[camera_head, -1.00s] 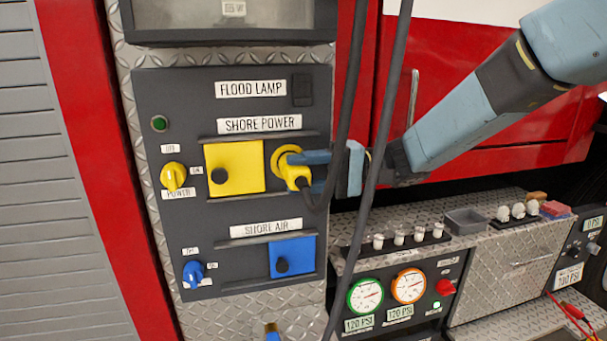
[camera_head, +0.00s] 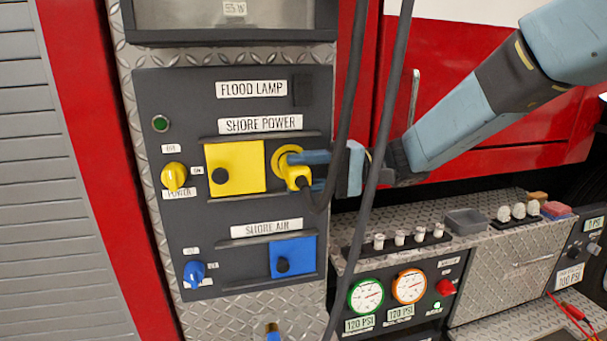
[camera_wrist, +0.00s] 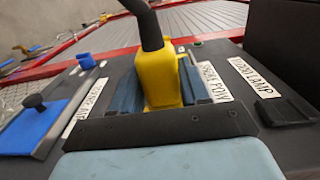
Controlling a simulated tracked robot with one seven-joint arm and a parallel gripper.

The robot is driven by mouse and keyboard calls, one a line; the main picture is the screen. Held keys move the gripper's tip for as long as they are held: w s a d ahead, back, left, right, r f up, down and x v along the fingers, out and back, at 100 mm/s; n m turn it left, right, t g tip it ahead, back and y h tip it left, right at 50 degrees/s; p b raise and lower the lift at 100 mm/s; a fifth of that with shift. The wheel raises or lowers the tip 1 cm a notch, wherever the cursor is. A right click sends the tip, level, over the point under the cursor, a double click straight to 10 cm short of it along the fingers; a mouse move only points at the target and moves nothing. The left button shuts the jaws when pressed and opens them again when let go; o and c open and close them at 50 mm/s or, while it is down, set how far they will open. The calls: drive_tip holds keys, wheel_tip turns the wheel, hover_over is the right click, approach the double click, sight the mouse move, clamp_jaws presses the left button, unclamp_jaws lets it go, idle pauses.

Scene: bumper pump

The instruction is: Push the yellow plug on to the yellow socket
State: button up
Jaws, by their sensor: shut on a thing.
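The yellow plug (camera_head: 297,175) is held at the yellow socket (camera_head: 283,155), a round yellow ring on the dark panel under the SHORE POWER label. My gripper (camera_head: 318,172) is shut on the plug, coming from the right. The plug overlaps the ring in the head view; I cannot tell how deeply it is seated. In the wrist view the plug (camera_wrist: 160,78) stands between the blue fingers, with its black cable rising from it. The plug hides the socket there.
A yellow sliding cover (camera_head: 240,167) is left of the socket. A yellow power knob (camera_head: 174,176), a blue knob (camera_head: 194,272) and a blue cover (camera_head: 293,257) share the panel. Black cables (camera_head: 372,180) hang in front. Gauges (camera_head: 365,297) and a shelf with small parts are lower right.

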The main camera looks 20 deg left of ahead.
drive_tip(key=shift+w+a, duration=0.1)
drive_tip(key=shift+w, duration=0.15)
idle(0.3)
drive_tip(key=o, duration=1.1)
drive_tip(key=shift+c, duration=0.2)
drive_tip(key=v, duration=1.4)
drive_tip(key=s+d+f+m+t+h, duration=0.3)
drive_tip(key=s+d+f+t+h, duration=0.3)
drive_tip(key=s+h, duration=0.25)
drive_tip(key=s+d+m+t+h, duration=0.1)
drive_tip(key=s+d+t+h, duration=0.2)
drive_tip(key=d, duration=0.6)
drive_tip(key=s+d+r+m+t+h, duration=0.1)
drive_tip(key=s+d+m+t+h, duration=0.1)
drive_tip(key=d, duration=0.8)
drive_tip(key=s+t+h, duration=0.1)
drive_tip(key=t+h, duration=0.1)
drive_tip(key=t, duration=0.1)
drive_tip(key=shift+s+r+t, duration=0.2)
drive_tip(key=shift+r+t, duration=0.05)
drive_tip(key=shift+t, duration=0.05)
